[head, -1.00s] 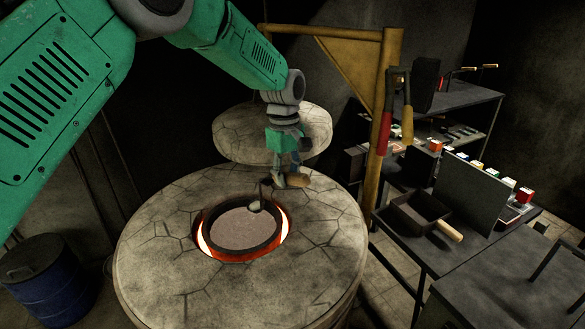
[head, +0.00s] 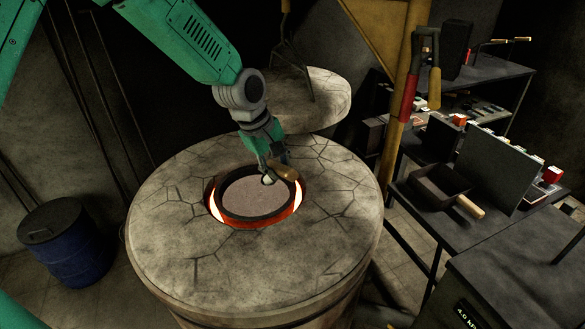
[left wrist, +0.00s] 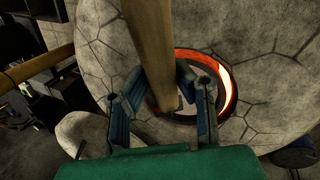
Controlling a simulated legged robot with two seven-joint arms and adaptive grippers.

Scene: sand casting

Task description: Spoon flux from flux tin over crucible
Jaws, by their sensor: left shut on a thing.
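My left gripper (head: 277,160) is shut on the wooden handle of a spoon (head: 284,171). The small spoon bowl (head: 268,180) shows at the far right part of the crucible (head: 229,211), over its opening. I cannot tell whether the bowl holds flux. The crucible sits in the round furnace opening, with a glowing orange ring around it and a dull greyish surface inside. In the left wrist view the handle (left wrist: 151,45) runs between the two fingers (left wrist: 165,98), with the crucible partly hidden behind them. I cannot pick out the flux tin for certain. My right gripper is not in view.
The cracked round furnace top (head: 180,235) surrounds the crucible. A round lid (head: 325,98) is behind it. A yellow post (head: 398,130) with red-handled tongs (head: 409,92) stands right. Benches hold a dark pan (head: 437,187) and small boxes. A blue drum (head: 70,258) stands left.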

